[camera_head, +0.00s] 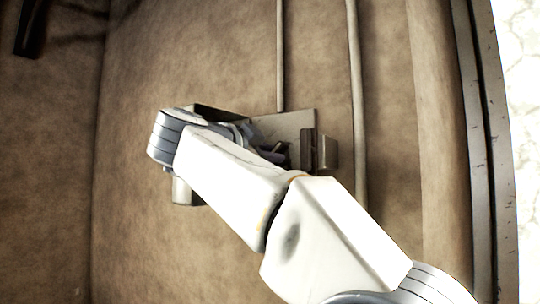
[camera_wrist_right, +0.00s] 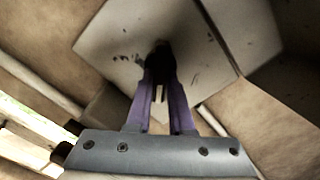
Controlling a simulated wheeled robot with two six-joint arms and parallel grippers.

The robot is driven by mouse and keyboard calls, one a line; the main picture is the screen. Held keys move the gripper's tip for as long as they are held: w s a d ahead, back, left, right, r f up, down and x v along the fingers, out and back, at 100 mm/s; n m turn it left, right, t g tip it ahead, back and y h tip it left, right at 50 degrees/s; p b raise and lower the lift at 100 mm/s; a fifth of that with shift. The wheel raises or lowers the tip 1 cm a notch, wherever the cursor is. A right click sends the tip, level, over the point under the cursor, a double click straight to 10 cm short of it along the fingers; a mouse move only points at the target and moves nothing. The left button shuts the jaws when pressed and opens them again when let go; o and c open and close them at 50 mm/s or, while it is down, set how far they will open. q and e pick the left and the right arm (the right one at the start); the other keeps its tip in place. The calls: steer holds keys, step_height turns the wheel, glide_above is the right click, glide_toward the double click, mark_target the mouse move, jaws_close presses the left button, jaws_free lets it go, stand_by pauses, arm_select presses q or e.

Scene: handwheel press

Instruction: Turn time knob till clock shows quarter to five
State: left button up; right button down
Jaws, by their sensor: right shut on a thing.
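My right gripper (camera_wrist_right: 160,78) has its two purple fingers closed around a small dark knob (camera_wrist_right: 158,50) in the right wrist view. The knob sits on a pale, scuffed plate (camera_wrist_right: 112,38). In the head view my right gripper (camera_head: 272,152) is at a grey metal plate (camera_head: 292,122) on the brown wall, and my right arm covers much of that fixture. I cannot make out a clock face or hands in either view. My left gripper is not in view.
Two thin vertical pipes (camera_head: 353,90) run along the wall, one above the plate and one to its right. A small box (camera_head: 329,153) juts out at the plate's right side. A dark bar (camera_head: 30,28) is at the upper left. The wall left of the fixture is bare.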

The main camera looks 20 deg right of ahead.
steer(key=shift+f+m, duration=0.2)
steer(key=shift+m, duration=1)
steer(key=c, duration=0.8)
jaws_free()
steer(key=shift+s, duration=0.1)
steer(key=shift+r, duration=0.1)
steer(key=b+v, duration=0.2)
steer(key=v, duration=0.8)
steer(key=shift+s, duration=0.2)
steer(key=shift+a, duration=0.15)
